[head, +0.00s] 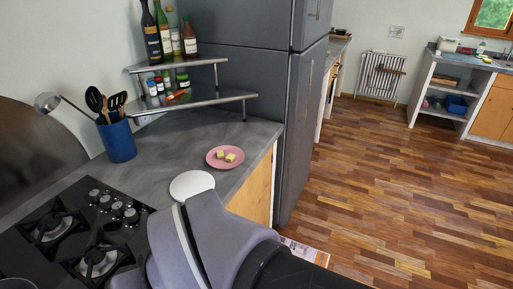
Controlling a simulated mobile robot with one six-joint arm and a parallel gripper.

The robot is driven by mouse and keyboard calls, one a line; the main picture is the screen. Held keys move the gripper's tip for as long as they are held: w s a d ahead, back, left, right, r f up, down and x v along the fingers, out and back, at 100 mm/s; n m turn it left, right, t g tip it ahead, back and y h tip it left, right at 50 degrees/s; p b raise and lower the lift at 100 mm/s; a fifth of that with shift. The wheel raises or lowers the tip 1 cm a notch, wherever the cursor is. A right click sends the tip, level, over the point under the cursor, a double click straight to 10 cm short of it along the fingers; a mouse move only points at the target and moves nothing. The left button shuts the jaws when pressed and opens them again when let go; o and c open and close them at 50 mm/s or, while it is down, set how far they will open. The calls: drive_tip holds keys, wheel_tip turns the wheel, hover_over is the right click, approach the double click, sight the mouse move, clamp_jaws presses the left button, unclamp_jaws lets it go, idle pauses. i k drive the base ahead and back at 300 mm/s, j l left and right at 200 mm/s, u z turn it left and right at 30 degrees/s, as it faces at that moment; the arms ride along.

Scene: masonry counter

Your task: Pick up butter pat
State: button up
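Two small pale-yellow butter pats, one at left (221,154) and one at right (231,158), lie close together on a round pink plate (213,163). The plate rests on the grey counter near its front edge, beside the fridge. My arm fills the bottom centre of the head view, nearer to the camera than the plate. My gripper itself does not show, so its opening and contents cannot be seen.
A black gas hob (66,219) is at left. A blue utensil pot (117,141) stands at the wall. Metal corner shelves (196,106) hold jars and bottles behind the plate. A tall grey fridge (240,72) borders the counter's right. Bare counter (171,141) lies left of the plate.

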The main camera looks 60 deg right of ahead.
sight(230, 157)
drive_tip(key=z, duration=1.4)
drive_tip(key=i+l, duration=0.2)
drive_tip(key=i, duration=0.15)
drive_tip(key=i+l, duration=0.2)
drive_tip(key=i, duration=0.15)
drive_tip(key=i+l, duration=0.2)
drive_tip(key=i, duration=0.15)
